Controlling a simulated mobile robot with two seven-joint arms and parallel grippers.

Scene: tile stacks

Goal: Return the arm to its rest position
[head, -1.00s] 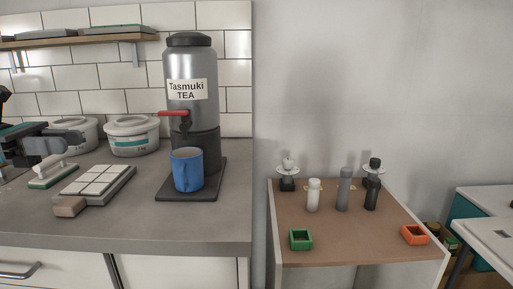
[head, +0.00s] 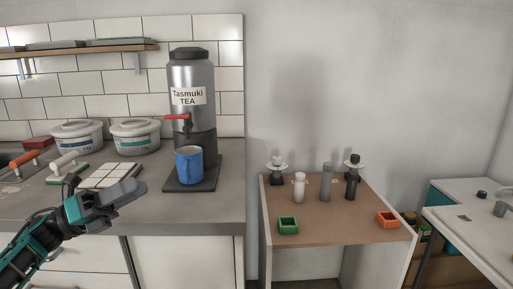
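My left arm comes in from the lower left. Its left gripper (head: 133,189) hangs in front of the counter (head: 217,211), over the counter's front part, and nothing shows held in it. I see it from the side, so the gap between the fingers cannot be made out. The gripper partly covers a board with white tiles (head: 108,173) on the counter. My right gripper is not in view.
A blue mug (head: 188,164) stands under the tap of the tea dispenser (head: 190,75). Two white tubs (head: 135,136) stand at the back. The side table (head: 325,225) holds several shakers, a green box (head: 288,225) and an orange box (head: 387,219).

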